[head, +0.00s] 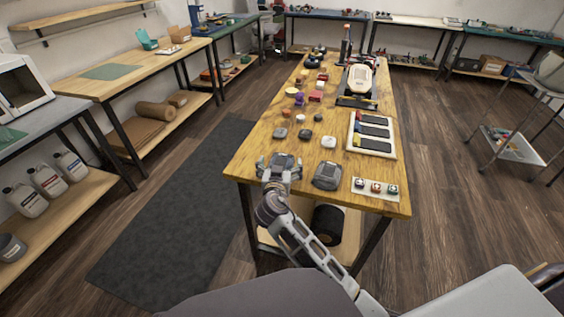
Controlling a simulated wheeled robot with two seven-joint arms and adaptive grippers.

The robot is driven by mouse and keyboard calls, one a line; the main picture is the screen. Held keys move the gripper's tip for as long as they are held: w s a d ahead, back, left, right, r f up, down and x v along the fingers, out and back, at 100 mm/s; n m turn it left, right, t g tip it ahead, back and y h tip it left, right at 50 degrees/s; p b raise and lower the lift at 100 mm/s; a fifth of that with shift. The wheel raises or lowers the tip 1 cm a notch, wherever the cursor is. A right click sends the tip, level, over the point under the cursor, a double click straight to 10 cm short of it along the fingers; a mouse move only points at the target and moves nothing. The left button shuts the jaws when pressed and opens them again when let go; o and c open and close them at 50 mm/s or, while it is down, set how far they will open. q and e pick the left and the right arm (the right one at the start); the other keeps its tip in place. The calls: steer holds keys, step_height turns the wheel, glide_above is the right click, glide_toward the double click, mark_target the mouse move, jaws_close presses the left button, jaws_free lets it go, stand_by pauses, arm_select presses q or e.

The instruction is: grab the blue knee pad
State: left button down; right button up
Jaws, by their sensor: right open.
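A dark blue-grey padded thing (284,158), which looks like the knee pad, lies near the front left of the wooden table. My right gripper (280,167) is open right at it and hides part of it; I cannot tell whether they touch. A similar grey pad (326,176) lies just right of the gripper, on the table's front part. Its colour looks more grey than blue. My left gripper is not in view.
The long wooden table (238,165) carries several small items further back. A white tray with dark panels (386,151) lies at its right side. A white strip with round buttons (358,184) sits at the front right.

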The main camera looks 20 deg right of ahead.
steer(key=shift+r, duration=0.1)
stand_by(0.3)
steer(key=c, duration=1.2)
